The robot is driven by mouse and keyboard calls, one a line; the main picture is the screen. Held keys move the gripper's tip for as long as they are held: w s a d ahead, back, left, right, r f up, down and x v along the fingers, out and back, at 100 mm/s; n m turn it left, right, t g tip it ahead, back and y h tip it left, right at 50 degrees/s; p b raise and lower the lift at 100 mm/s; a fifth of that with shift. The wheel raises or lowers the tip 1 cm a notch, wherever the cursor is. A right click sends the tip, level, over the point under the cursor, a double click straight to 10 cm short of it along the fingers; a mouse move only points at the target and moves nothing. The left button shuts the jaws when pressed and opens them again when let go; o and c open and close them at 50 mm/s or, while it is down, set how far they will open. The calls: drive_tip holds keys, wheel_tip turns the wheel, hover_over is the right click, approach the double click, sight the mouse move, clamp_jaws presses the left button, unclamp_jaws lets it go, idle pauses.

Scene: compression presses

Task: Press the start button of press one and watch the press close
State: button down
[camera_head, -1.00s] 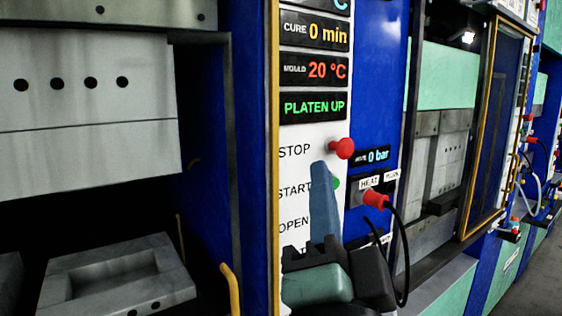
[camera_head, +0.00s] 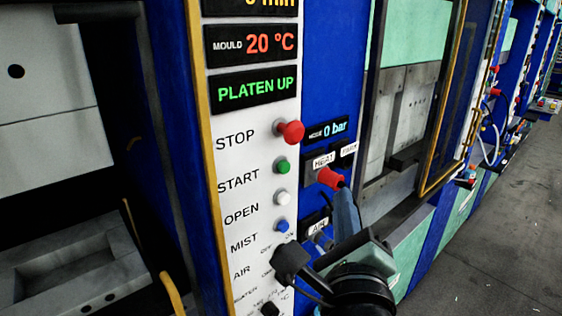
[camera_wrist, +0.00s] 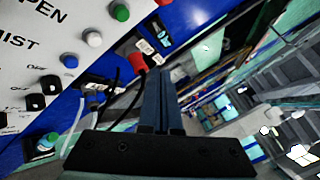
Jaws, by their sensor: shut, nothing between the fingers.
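The green start button (camera_head: 283,167) is on the white control panel (camera_head: 235,160), beside the word START and below the red STOP knob (camera_head: 290,132). In the wrist view a green button (camera_wrist: 120,12) shows at the top edge. My gripper (camera_head: 345,195) has its blue-grey fingers together, right of the panel and apart from the start button, overlapping the area by the red HEAT plug (camera_head: 328,177). The fingers show in the wrist view too (camera_wrist: 157,85). The display reads PLATEN UP (camera_head: 255,90). The upper block (camera_head: 45,110) hangs above the lower mould (camera_head: 70,270) with a dark gap between.
White OPEN (camera_head: 284,197) and blue MIST (camera_head: 282,226) buttons sit below the green one. A yellow bar (camera_head: 172,292) stands at the press opening. Another press (camera_head: 410,115) stands to the right. Grey floor (camera_head: 510,220) is clear at far right.

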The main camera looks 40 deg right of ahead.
sight(284, 167)
drive_tip(key=w, duration=0.9)
drive_tip(key=shift+a+b, duration=0.35)
drive_tip(key=shift+a, duration=0.05)
idle(1.9)
drive_tip(key=shift+w+b, duration=0.35)
drive_tip(key=shift+b, duration=0.1)
